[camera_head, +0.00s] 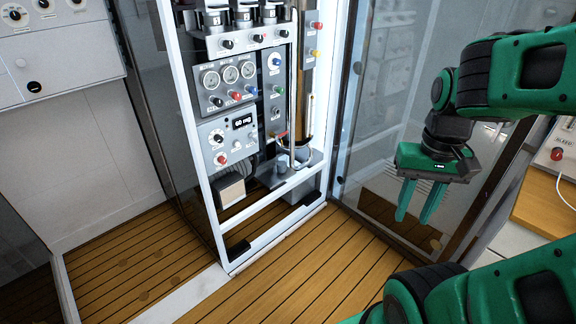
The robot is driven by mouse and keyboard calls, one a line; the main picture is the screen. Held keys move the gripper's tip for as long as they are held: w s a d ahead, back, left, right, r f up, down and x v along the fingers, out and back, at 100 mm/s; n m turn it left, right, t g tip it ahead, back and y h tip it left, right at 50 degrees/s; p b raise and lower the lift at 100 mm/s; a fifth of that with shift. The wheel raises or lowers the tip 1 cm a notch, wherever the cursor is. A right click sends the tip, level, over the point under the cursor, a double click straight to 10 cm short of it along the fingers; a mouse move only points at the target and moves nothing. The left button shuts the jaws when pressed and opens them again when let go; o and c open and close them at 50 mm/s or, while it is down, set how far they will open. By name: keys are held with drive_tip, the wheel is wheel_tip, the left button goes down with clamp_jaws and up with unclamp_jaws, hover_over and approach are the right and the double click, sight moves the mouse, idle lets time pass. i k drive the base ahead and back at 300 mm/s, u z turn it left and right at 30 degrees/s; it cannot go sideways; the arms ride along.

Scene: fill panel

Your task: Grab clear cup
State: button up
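My gripper (415,214) hangs at the right, in front of a glass panel. Its two green fingers point down and stand apart, with nothing visible between them. I cannot make out a clear cup anywhere in this view. The white-framed fill panel (206,165) stands left of my gripper, with a clear space between them. Inside it, a grey fitting (282,161) sits low beside a bent metal tube, and it is too small to identify.
Gauges (230,75) and coloured knobs cover the panel's front. A glass door (385,110) stands behind my gripper. A wooden surface (545,205) with a red-knobbed control box (555,152) and a white cable is at the right. The plank floor (300,275) before the panel is clear.

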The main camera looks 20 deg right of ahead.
sight(282, 164)
drive_tip(key=i, duration=0.9)
drive_tip(key=u, duration=0.05)
